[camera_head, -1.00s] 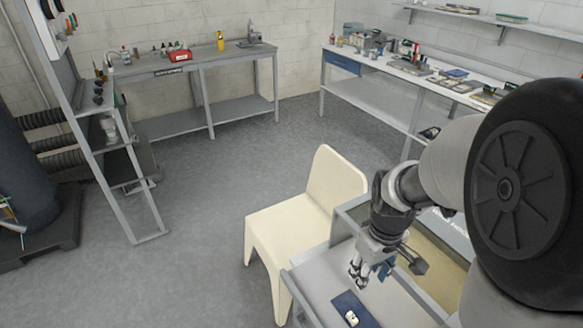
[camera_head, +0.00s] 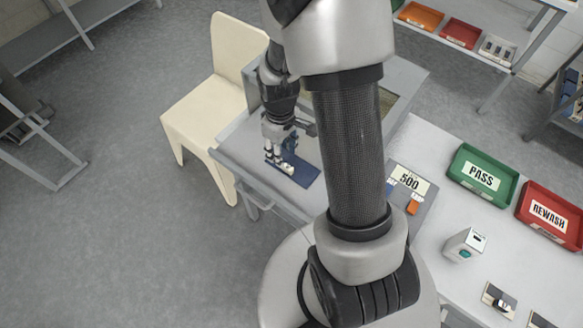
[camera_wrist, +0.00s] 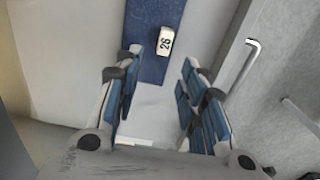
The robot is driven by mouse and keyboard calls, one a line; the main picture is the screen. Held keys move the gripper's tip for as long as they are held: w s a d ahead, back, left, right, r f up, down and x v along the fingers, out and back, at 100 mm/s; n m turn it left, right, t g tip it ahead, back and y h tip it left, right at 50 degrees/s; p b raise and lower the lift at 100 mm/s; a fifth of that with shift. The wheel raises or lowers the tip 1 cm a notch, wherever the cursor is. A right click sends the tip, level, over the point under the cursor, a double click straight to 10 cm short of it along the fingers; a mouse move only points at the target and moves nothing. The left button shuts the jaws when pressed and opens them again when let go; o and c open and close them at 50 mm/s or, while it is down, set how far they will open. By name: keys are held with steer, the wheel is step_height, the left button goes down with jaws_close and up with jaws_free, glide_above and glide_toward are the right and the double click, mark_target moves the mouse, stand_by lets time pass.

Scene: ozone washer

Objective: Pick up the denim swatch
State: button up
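The denim swatch (camera_head: 304,174) is a dark blue strip lying flat on a pale grey worktop (camera_head: 238,150) beside the cream chair. In the wrist view the swatch (camera_wrist: 152,15) carries a white tag (camera_wrist: 166,41) that appears to read "26". My gripper (camera_head: 279,163) hangs over the worktop at the swatch's left end, partly hiding it. In the wrist view my gripper (camera_wrist: 160,68) has its blue-padded fingers spread apart with nothing between them. The swatch lies just beyond the fingertips. I cannot tell the exact height above it.
The cream chair (camera_head: 205,110) stands left of the worktop. The floor at left is open.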

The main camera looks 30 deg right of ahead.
mark_target(285, 165)
steer(key=f+b, duration=0.1)
steer(key=f, duration=0.1)
steer(key=s+f+b, duration=0.1)
steer(key=f, duration=0.1)
steer(key=shift+s+d+f, duration=0.1)
steer(key=shift+f, duration=0.3)
steer(key=shift+f+b, duration=0.3)
steer(key=shift+c, duration=0.4)
jaws_close()
